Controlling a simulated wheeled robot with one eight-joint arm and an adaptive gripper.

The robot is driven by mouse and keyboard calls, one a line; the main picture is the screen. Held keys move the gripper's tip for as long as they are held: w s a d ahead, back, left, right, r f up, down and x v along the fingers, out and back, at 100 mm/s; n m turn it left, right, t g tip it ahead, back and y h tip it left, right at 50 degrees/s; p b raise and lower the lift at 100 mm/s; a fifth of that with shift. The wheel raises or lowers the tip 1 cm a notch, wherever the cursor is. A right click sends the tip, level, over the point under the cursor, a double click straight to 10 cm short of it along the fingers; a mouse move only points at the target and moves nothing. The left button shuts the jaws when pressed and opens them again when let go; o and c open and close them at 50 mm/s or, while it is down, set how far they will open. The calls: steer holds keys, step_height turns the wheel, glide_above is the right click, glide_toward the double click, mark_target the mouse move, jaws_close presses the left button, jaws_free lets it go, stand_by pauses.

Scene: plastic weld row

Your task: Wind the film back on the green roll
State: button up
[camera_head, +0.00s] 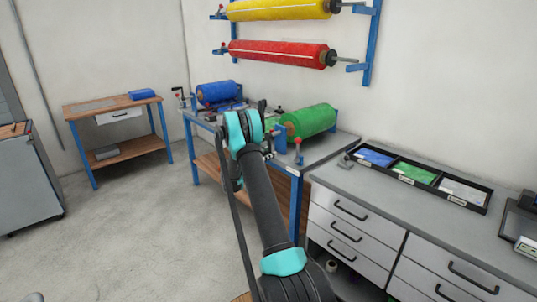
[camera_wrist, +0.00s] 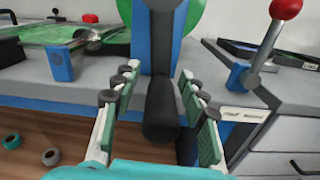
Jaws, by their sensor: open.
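The green roll (camera_head: 310,121) lies across the workbench against the wall; its green end also shows in the wrist view (camera_wrist: 195,14), behind a blue upright. A black cylindrical handle (camera_wrist: 163,112) points toward me in front of that upright. My gripper (camera_wrist: 158,78) is open, with one finger on each side of the handle. The handle looks free of both pads, though exact contact is hard to tell. In the head view my arm hides the handle and part of the bench. Green film (camera_wrist: 65,33) lies flat to the left in the wrist view.
A red-knobbed lever (camera_wrist: 265,45) stands close on the right. A blue roll (camera_head: 219,92) sits on the same bench. Red (camera_head: 278,53) and yellow (camera_head: 278,9) rolls hang on the wall. A grey drawer cabinet (camera_head: 410,215) adjoins at right. The floor at left is open.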

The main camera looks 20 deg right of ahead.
steer(key=shift+d, duration=0.25)
jaws_close()
stand_by(0.3)
